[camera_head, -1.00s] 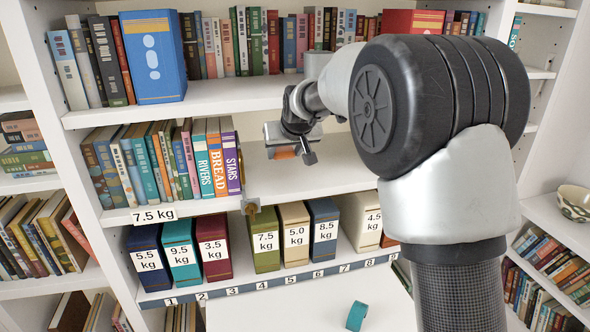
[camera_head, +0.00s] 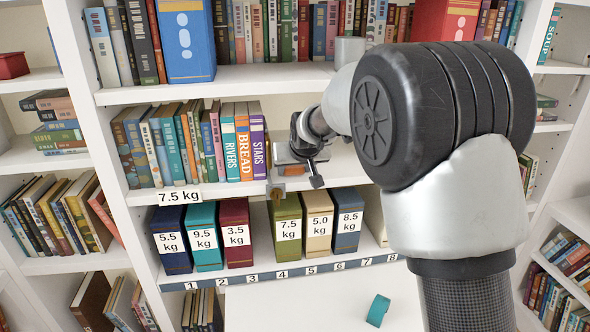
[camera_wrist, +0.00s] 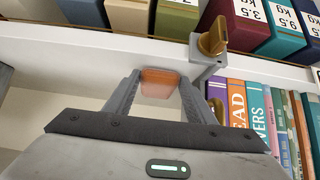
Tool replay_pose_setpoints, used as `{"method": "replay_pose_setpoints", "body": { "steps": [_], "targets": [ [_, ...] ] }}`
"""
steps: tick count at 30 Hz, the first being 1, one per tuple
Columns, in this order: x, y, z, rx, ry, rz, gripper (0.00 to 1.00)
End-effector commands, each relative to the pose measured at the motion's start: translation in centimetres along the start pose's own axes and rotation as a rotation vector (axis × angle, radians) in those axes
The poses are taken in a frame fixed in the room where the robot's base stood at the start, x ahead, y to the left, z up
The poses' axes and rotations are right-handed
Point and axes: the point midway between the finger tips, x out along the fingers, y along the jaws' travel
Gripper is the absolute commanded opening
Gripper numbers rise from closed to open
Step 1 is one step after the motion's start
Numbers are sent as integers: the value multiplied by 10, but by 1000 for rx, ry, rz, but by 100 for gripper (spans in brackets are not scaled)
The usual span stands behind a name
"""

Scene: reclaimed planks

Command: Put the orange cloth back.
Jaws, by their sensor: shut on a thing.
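My gripper (camera_head: 290,165) is at the middle shelf, right of the purple STARS book (camera_head: 258,140). It is shut on the orange cloth (camera_wrist: 158,82), a small orange-brown piece between the two fingers in the wrist view. In the head view only a bit of the orange shows below the gripper, partly hidden by it. I cannot tell whether the cloth touches the shelf.
A brass knob on a grey bracket (camera_wrist: 213,38) sits at the shelf edge close to the gripper. Several weight-labelled boxes, such as the green 7.5 kg box (camera_head: 287,227), stand on the shelf below.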

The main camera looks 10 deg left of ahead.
Motion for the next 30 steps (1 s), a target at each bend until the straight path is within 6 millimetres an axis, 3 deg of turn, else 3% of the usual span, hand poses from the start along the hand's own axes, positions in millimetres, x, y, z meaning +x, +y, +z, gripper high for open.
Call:
{"method": "replay_pose_setpoints", "body": {
  "steps": [11,12,15,25,30],
  "targets": [
    [4,0,4,1,1,0,29],
    [2,0,2,1,1,0,55],
    [2,0,2,1,0,0,69],
    [-1,0,-1,1,1,0,69],
    [-23,0,-2,1,3,-1,69]
  ]
}}
